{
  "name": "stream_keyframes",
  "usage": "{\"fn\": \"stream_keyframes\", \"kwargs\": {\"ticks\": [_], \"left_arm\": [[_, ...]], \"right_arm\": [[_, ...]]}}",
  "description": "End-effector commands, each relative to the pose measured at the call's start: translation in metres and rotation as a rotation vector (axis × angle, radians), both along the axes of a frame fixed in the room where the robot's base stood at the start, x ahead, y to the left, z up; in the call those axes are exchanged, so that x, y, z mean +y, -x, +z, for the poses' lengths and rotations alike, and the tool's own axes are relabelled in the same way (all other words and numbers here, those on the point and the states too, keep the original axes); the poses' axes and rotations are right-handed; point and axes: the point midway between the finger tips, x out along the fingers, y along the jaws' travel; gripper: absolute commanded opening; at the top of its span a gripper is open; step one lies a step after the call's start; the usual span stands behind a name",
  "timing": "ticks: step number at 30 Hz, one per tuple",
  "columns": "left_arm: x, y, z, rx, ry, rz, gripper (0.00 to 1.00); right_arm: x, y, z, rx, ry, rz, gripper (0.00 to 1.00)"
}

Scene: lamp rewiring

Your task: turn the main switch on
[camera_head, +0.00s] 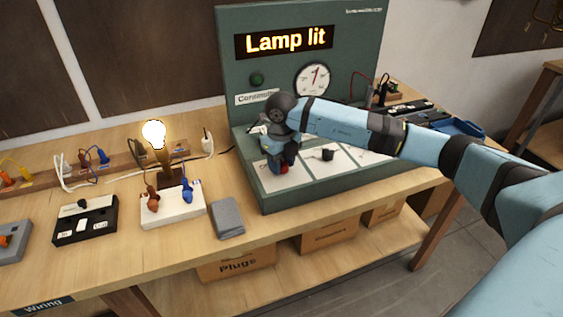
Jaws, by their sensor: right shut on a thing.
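My right gripper (280,167) points down at the left panel of the green console (330,190). It is shut on the main switch there, which is mostly hidden by the fingers and wrist. A small red part shows low at the fingertips. The console's sign (285,40) reads "Lamp lit". The lamp's bulb (154,134) glows on its brown stand, left of the console. My left gripper is not in view.
A black knob (327,153) stands on the console's middle panel, under my right forearm. A dial gauge (312,80) is on the console's upright face. A white box (173,208) with blue and brown plugs, a grey block (227,218) and a black box (85,220) stand on the table.

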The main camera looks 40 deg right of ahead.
Motion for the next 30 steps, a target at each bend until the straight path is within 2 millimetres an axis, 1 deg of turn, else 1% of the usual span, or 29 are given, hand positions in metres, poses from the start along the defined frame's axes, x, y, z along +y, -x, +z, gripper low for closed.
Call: {"fn": "stream_keyframes", "kwargs": {"ticks": [12, 13, 14, 15, 16, 25, 28, 30], "left_arm": [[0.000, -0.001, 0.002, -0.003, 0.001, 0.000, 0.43], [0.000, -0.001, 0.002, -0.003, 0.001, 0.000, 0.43], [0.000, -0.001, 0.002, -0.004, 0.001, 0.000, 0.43], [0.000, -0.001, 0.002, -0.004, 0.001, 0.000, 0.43], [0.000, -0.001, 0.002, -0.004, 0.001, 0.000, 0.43], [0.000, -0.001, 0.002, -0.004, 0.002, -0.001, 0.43], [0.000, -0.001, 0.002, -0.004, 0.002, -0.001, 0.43], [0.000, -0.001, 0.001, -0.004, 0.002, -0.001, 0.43]], "right_arm": [[0.000, -0.001, 0.001, -0.002, 0.000, -0.009, 0.16], [0.000, -0.001, 0.001, -0.002, 0.000, -0.009, 0.44], [0.000, -0.001, 0.001, -0.002, 0.000, -0.009, 0.51], [0.000, -0.001, 0.001, -0.002, 0.000, -0.009, 0.60], [0.000, -0.001, 0.001, -0.002, 0.000, -0.008, 0.65], [0.000, 0.000, 0.002, -0.001, 0.000, -0.007, 0.65], [0.000, -0.001, 0.011, -0.003, 0.000, -0.008, 0.65], [0.000, -0.001, 0.021, -0.004, 0.000, -0.008, 0.65]]}}
